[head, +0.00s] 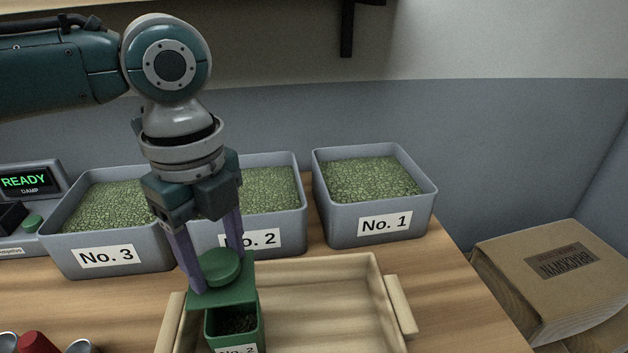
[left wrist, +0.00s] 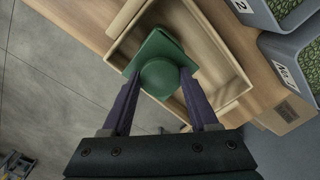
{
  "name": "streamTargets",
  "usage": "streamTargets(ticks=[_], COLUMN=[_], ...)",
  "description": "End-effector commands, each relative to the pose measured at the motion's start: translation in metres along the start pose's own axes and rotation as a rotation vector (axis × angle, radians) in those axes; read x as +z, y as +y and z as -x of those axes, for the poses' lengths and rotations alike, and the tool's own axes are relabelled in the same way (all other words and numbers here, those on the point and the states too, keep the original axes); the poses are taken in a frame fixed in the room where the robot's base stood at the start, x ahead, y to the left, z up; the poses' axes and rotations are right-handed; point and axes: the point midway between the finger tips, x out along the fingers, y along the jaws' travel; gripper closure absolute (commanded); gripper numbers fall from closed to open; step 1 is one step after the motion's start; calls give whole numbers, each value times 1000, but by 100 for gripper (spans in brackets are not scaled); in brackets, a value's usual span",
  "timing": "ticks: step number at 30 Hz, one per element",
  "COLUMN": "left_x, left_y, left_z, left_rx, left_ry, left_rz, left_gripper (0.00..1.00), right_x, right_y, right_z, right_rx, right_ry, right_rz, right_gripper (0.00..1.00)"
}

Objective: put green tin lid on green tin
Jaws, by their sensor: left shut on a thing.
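The green tin lid (head: 238,292) is a square plate with a round knob on top. My left gripper (head: 219,272) points down and is shut on the lid, its purple fingers on either side of the knob. The lid also shows between the fingers in the left wrist view (left wrist: 160,76). The green tin (head: 259,330), labelled No. 2, stands open in the wooden tray with dark contents inside. The lid overlaps the tin's far side in the head view; the opening's near part is uncovered. I cannot tell whether they touch. My right gripper is not in view.
The wooden tray (head: 372,290) has bare floor to the right of the tin. Grey bins No. 3 (head: 140,256), No. 2 (head: 290,222) and No. 1 (head: 335,228) stand behind it. Cups (head: 37,342) are at lower left. A cardboard box (head: 520,275) is at right.

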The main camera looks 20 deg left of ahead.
Motion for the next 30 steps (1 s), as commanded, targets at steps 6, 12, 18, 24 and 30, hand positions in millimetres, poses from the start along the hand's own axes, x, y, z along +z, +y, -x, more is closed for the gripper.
streamTargets(ticks=[6,12,18,24,30], left_x=[2,1,1,1,1], left_y=[0,0,0,1,0], left_z=[-1,0,-8,-30,-48], left_rx=[-1,-1,1,1,0], left_ry=[0,0,-1,0,0], left_rz=[4,3,2,3,2], left_gripper=[94,94,94,94,94], right_x=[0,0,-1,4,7], right_y=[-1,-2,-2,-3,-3], right_z=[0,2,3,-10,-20], right_rx=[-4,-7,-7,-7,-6], right_ry=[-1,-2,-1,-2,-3], right_rz=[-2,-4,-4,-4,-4], right_gripper=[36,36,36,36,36])
